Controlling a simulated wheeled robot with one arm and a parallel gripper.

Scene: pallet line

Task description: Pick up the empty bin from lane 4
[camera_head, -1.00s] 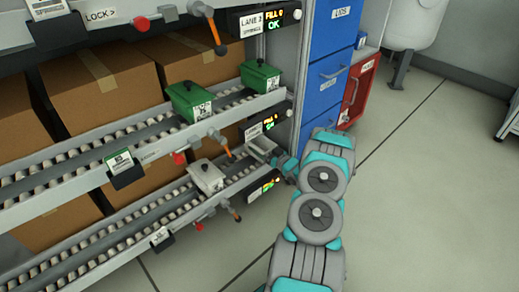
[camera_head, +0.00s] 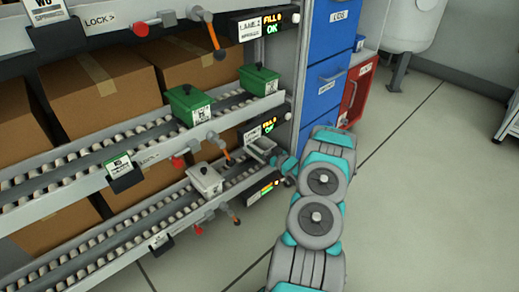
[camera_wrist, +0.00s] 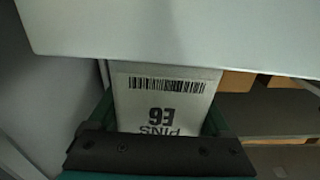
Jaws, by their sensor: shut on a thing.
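A small grey bin (camera_head: 260,148) is at the right end of the lower roller lane, at the edge of the rack. My gripper (camera_head: 283,163) is at its right side, small and partly hidden by my wrist. In the wrist view, my gripper (camera_wrist: 158,118) has green fingers on either side of a pale label plate (camera_wrist: 165,98) with a barcode and upside-down text reading PINS E6. The gripper is shut on the grey bin. The bin's inside cannot be seen in the wrist view. Which lane number this is cannot be read.
Another grey bin (camera_head: 205,180) sits further left on the lower lane. Two green bins, one (camera_head: 188,105) and another (camera_head: 259,79), stand on the lane above. Lever handles (camera_head: 217,139) jut from the rails.

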